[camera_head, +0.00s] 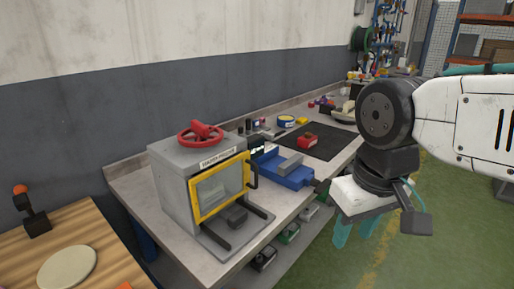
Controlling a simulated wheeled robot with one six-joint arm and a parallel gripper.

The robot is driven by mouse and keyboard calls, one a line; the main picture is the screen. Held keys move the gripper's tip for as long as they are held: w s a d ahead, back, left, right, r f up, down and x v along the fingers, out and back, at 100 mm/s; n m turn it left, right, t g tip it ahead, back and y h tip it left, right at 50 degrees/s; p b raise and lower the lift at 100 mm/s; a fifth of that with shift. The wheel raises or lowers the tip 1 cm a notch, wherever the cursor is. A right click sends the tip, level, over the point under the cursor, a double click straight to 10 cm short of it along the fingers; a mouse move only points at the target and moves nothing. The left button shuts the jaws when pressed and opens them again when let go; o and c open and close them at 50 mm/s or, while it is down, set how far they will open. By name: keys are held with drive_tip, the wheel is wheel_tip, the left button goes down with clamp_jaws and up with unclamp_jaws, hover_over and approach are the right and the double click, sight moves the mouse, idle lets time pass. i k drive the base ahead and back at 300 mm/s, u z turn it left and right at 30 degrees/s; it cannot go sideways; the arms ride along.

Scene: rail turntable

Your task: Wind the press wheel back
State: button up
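The red press wheel (187,141) lies flat on top of a grey box-shaped press (171,192), with a red knob standing up from it. The press has a yellow-framed window door (194,206) with a dark handle, and a label above the door too small to read surely. The door looks shut. My gripper (354,231) hangs at the right, over the green floor beyond the bench edge, well apart from the wheel. Its two teal fingers point down and look spread, with nothing seen between them.
The press stands on a grey workbench (136,185) against the wall. A blue vise (284,171) stands right of it, and a red object (307,141) lies on a black mat (322,148). A wooden table (94,236) is at lower left. Green floor (430,258) is clear at right.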

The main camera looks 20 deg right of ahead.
sight(201, 131)
drive_tip(key=z, duration=0.05)
drive_tip(key=k, duration=0.45)
drive_tip(key=u, duration=0.55)
drive_tip(key=i, duration=0.95)
drive_tip(key=u, duration=0.6)
